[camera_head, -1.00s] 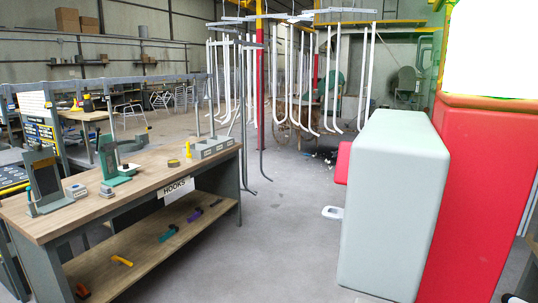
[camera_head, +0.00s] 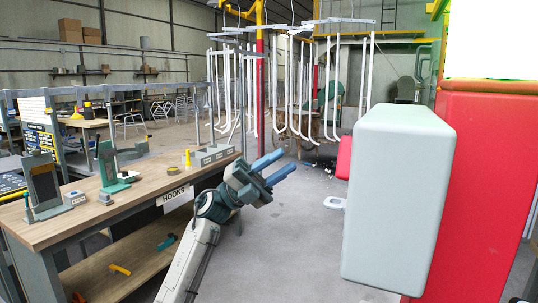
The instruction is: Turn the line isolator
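No part that I can clearly tell as the line isolator shows. A large pale grey box (camera_head: 395,200) stands at the right, in front of a red column (camera_head: 480,190). A red part (camera_head: 344,158) sticks out at the box's left edge, partly hidden by it. My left gripper (camera_head: 289,162) is raised in the middle of the view, left of the box and apart from it. Its two blue fingers are spread, point up and right, and hold nothing. My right gripper is not in view.
A wooden workbench (camera_head: 105,213) labelled HOOKS stands at the left, with clamps, a yellow bottle (camera_head: 187,158) and a lower shelf of small tools. White bent tubes (camera_head: 285,90) hang from a rack behind. The grey floor (camera_head: 290,260) between bench and box is clear.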

